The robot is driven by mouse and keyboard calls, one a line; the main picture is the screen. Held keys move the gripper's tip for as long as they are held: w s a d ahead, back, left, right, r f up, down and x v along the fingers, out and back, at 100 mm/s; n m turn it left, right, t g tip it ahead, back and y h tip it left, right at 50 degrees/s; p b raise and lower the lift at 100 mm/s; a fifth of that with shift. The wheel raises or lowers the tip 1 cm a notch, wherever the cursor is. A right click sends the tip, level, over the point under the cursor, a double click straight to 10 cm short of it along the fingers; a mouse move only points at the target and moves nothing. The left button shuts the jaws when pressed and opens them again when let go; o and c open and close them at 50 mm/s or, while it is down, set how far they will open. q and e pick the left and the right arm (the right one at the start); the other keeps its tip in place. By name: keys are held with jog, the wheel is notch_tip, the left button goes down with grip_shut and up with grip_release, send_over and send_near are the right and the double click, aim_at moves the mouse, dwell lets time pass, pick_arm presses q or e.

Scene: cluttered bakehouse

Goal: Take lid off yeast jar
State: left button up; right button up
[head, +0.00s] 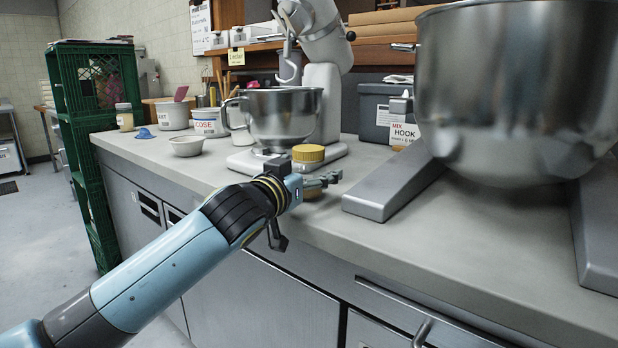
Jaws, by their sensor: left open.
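My right gripper is not in view.
A large steel bowl (520,85) on grey legs fills the right. The counter's front (400,245) is clear.

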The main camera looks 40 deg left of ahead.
aim_at(308, 147)
pick_arm(q)
jog(key=shift+w, duration=0.1)
jog(key=c, duration=1.3)
jog(key=shift+r, duration=0.15)
notch_tip(308, 147, up, 4)
jog(key=shift+r+p, duration=0.25)
jog(key=shift+p, duration=0.55)
jog(key=s+d+r+p, duration=0.2)
jog(key=d+r, duration=0.4)
jog(key=d, duration=0.5)
jog(key=shift+s+r, duration=0.15)
jog(key=shift+s, duration=0.4)
jog(key=shift+d, duration=0.1)
